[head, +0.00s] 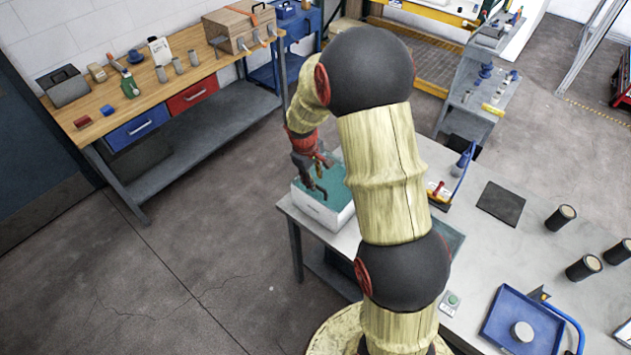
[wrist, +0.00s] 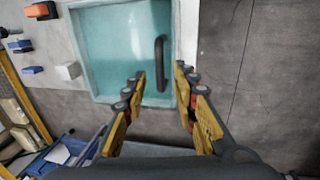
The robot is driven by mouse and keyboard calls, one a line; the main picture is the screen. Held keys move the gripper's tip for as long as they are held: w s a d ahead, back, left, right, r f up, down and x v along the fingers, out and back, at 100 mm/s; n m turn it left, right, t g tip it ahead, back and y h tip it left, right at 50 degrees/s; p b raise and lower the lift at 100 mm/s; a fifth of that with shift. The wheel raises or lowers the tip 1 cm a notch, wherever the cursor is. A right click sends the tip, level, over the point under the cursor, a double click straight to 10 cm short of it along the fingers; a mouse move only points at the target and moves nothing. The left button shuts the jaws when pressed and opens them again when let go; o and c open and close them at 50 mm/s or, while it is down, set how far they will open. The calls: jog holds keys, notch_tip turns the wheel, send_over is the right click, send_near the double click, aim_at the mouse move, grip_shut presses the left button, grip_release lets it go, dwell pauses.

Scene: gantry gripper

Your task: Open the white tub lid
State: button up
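The white tub (head: 322,212) stands at the left corner of the grey workbench, and its top is teal. In the wrist view the teal lid (wrist: 105,50) fills the upper middle, with a dark bar handle (wrist: 160,55) near its right side. The lid looks flat on the tub, seemingly closed. My gripper (head: 317,190) is over the tub in the head view. In the wrist view my gripper (wrist: 160,74) is open, with one finger on each side of the handle in the picture. I cannot tell the height gap or any contact. My arm hides part of the tub's right side.
The workbench (head: 390,292) also bears a dark mat (head: 501,203), several dark cylinders (head: 560,217), a blue tray (head: 522,323) and a green button box (head: 450,303). A wooden bench (head: 150,92) with tools stands at the back left. The floor between the benches is clear.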

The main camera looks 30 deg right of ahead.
jog(key=shift+w+d+f, duration=0.1)
jog(key=shift+d+f, duration=0.05)
jog(key=shift+f, duration=0.65)
jog(key=shift+d+f, duration=0.15)
jog(key=shift+f, duration=0.6)
jog(key=shift+c, duration=0.5)
grip_shut()
